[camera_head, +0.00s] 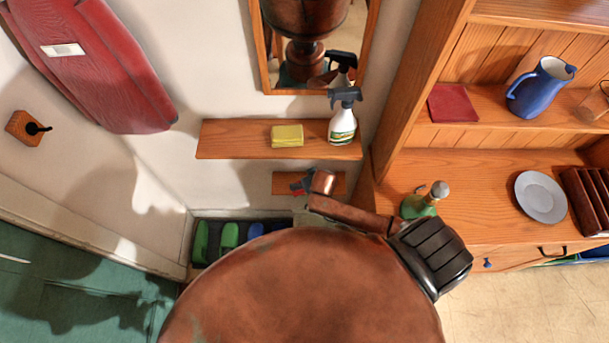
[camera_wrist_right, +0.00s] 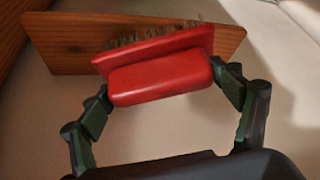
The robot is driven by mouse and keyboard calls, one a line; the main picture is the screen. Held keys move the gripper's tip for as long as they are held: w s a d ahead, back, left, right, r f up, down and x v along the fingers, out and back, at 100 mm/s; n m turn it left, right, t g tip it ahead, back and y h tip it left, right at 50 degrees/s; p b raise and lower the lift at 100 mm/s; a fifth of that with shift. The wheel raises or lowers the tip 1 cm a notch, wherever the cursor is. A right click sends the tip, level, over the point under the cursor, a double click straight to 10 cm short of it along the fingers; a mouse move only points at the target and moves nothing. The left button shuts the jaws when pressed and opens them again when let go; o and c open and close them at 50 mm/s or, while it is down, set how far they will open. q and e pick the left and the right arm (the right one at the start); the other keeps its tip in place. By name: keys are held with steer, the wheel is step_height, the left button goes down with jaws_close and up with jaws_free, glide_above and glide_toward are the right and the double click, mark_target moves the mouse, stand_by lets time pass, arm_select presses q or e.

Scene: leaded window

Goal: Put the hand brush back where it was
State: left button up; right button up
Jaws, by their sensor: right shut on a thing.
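In the head view the brush (camera_head: 298,187) is a small patch of red in front of the same small wooden board (camera_head: 286,178) on the wall. My own wrist hides much of the gripper there. My left gripper is not in view.
Above the small board, a longer shelf (camera_head: 230,139) holds a yellow sponge (camera_head: 287,135) and a spray bottle (camera_head: 342,125). A mirror (camera_head: 318,45) hangs above. At right, a dresser (camera_head: 470,190) carries a green bottle (camera_head: 420,205) and a plate (camera_head: 541,196). Footwear (camera_head: 229,236) stands below.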

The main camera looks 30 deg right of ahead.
steer(key=w, duration=0.3)
steer(key=shift+w+d+f, duration=0.35)
steer(key=shift+s+f, duration=0.1)
steer(key=shift+f, duration=0.25)
steer(key=shift+c, duration=0.4)
steer(key=shift+f, duration=0.1)
steer(key=o, duration=1.1)
steer(key=p+v, duration=0.1)
steer(key=v, duration=1.1)
steer(key=shift+p, duration=0.4)
